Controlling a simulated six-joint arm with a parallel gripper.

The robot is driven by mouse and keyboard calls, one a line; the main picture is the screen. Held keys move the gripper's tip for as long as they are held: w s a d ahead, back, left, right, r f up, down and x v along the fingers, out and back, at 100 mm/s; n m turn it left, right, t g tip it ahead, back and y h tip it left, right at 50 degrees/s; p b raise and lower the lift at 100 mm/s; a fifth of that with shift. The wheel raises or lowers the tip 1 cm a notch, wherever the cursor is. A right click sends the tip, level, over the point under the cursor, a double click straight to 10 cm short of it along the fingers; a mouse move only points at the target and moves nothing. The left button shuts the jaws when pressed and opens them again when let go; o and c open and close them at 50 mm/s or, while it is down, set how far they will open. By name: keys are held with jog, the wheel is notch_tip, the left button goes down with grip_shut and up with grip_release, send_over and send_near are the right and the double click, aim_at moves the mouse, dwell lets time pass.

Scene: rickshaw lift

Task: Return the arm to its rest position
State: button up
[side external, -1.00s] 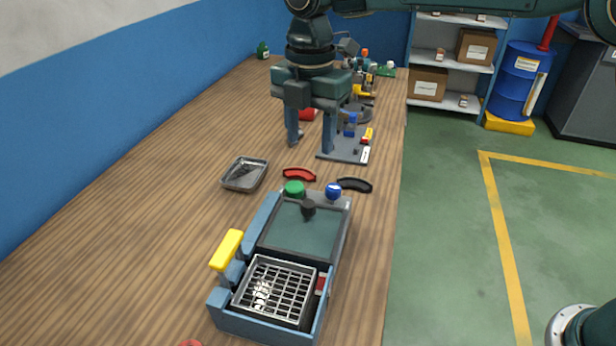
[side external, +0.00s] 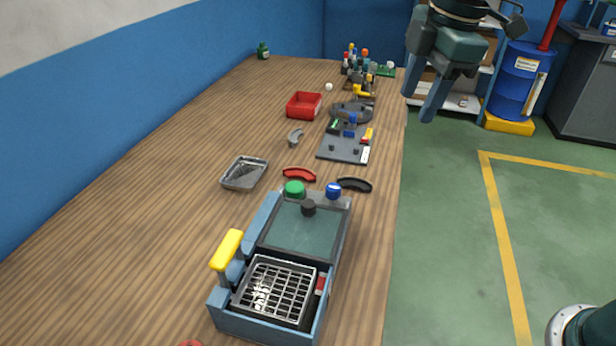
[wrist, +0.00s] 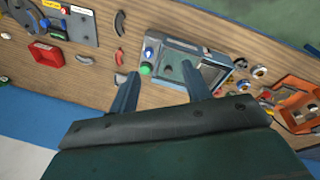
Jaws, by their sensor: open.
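My gripper (side external: 424,98) is open and empty, held in the air at the upper right of the side view, beyond the bench's right edge over the green floor side. Its two blue-grey fingers point down and stand apart. In the wrist view my gripper (wrist: 162,92) has its fingers spread above the bench, with nothing between them held. My upper arm links are out of the side view.
The wooden bench (side external: 150,200) carries a blue machine with a grate (side external: 275,290), a metal tray (side external: 245,173), a red bin (side external: 304,105) and a grey board (side external: 343,148). A blue drum (side external: 520,85) and shelves stand behind. The floor (side external: 450,230) is clear.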

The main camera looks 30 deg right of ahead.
jog(key=s+d+f+m+t, duration=0.1)
jog(key=s+d+m, duration=0.3)
jog(key=s+m, duration=0.1)
jog(key=s+d+f+m+t, duration=0.1)
jog(key=s+d+f+m, duration=0.1)
jog(key=s, duration=0.6)
jog(key=s+d+f+m+t, duration=0.1)
jog(key=s+d+f+m, duration=0.1)
jog(key=s+d+m, duration=0.3)
jog(key=s+m, duration=0.2)
jog(key=shift+d+m+h, duration=0.3)
jog(key=shift+d, duration=0.05)
